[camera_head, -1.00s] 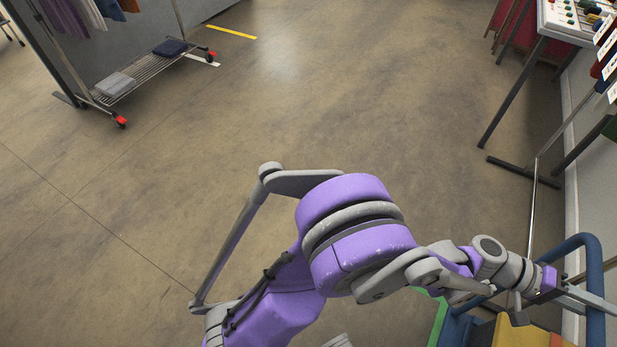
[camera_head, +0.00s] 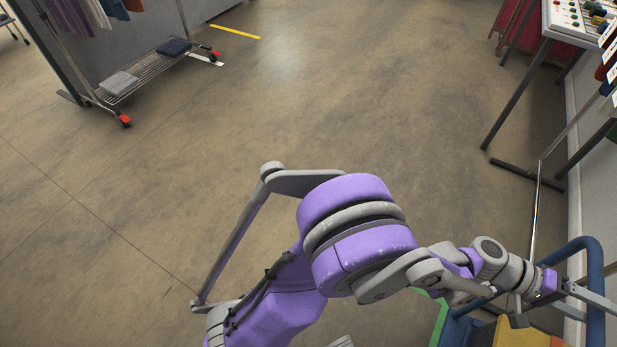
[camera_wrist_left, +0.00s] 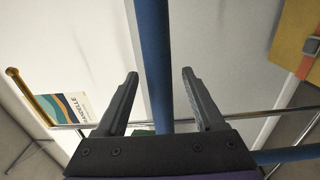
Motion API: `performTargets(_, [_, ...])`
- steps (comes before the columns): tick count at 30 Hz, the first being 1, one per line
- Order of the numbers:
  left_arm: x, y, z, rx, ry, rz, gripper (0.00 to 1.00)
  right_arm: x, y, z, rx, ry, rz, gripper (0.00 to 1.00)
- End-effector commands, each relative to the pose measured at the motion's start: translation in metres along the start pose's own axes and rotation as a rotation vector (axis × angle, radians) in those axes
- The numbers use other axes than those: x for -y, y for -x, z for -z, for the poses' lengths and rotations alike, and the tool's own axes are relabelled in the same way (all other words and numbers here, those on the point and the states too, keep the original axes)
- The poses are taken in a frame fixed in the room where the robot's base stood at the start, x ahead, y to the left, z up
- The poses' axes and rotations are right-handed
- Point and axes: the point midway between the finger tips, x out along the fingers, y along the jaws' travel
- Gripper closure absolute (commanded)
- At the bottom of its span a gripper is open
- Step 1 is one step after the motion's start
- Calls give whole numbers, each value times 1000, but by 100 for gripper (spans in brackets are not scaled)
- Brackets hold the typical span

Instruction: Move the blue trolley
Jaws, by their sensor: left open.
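The blue trolley is at the lower right of the head view, cut off by the frame edge. Its blue tubular handle (camera_head: 594,258) rises beside the wall, and yellow and green items show at its body. My left gripper (camera_head: 594,302) is at this handle, its purple and grey arm reaching in from the bottom. In the left wrist view, the blue handle bar (camera_wrist_left: 153,40) runs between the two dark fingers of my left gripper (camera_wrist_left: 160,75). The fingers are apart, with gaps on both sides of the bar. My right gripper is not in view.
A clothes rack (camera_head: 150,75) with red casters stands at the upper left. A table (camera_head: 560,25) with small items stands at the upper right, its metal foot (camera_head: 525,173) on the floor near the trolley. A wall runs along the right. The middle floor is clear.

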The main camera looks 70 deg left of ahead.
Motion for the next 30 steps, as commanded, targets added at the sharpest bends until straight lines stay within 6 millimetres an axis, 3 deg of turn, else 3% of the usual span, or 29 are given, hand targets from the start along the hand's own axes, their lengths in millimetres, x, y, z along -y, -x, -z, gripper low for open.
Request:
performTargets(21, [0, 105, 1, -4, 0, 0, 30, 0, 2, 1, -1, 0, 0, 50])
performTargets(30, [0, 119, 0, 0, 0, 0, 30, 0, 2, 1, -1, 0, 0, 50])
